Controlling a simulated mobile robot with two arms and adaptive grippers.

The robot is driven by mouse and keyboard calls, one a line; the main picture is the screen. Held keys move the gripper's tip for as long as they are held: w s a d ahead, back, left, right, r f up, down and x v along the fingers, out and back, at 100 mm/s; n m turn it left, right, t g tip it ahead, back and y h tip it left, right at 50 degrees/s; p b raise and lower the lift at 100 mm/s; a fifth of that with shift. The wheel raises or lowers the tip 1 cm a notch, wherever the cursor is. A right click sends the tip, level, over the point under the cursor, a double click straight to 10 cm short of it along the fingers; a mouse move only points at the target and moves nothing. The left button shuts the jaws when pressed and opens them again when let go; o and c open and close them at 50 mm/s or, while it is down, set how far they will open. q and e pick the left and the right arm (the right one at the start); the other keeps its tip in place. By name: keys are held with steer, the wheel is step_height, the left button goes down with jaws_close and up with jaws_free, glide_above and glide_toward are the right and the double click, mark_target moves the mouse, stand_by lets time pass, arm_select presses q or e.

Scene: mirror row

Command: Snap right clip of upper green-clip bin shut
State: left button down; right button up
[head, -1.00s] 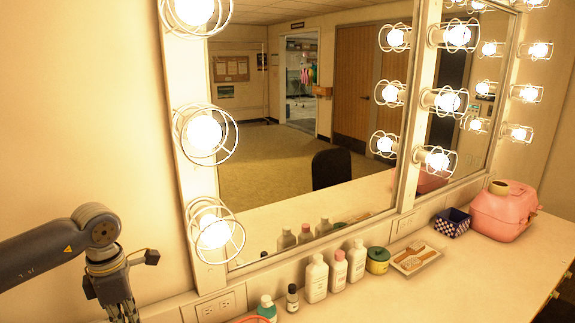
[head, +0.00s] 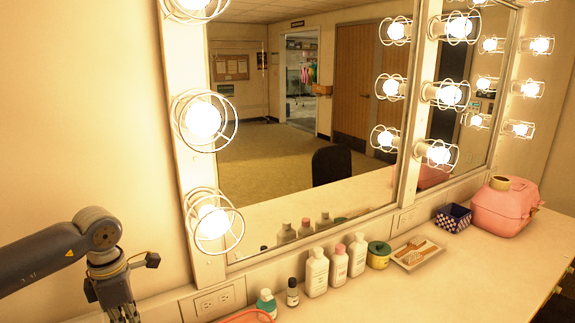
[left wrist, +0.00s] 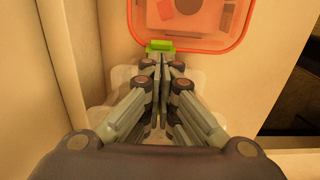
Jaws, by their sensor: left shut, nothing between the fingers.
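In the left wrist view a bin lid with an orange-red rim (left wrist: 200,48) lies at the top. A bright green clip (left wrist: 160,46) sits at the lid's near edge. My left gripper (left wrist: 163,62) is shut and empty, its fingertips right at or just short of the clip; I cannot tell whether they touch. Pale translucent plastic shows beneath the fingers, partly hidden by them. In the head view my left gripper (head: 124,314) is at the bottom left, cut off by the frame edge, and a bit of orange rim (head: 248,314) shows to its right. My right gripper is not in view.
Bottles (head: 317,272), a green-lidded jar (head: 378,256), a tray (head: 415,254), a checkered box (head: 453,218) and a pink case (head: 503,208) line the counter (head: 440,285) below the mirror (head: 300,130). The counter's front right is clear. A wall (left wrist: 60,70) stands close left of the gripper.

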arm_select(q)
step_height(320, 180, up, 6)
steer(key=p, duration=0.4)
stand_by(0.7)
steer(key=shift+f, duration=0.1)
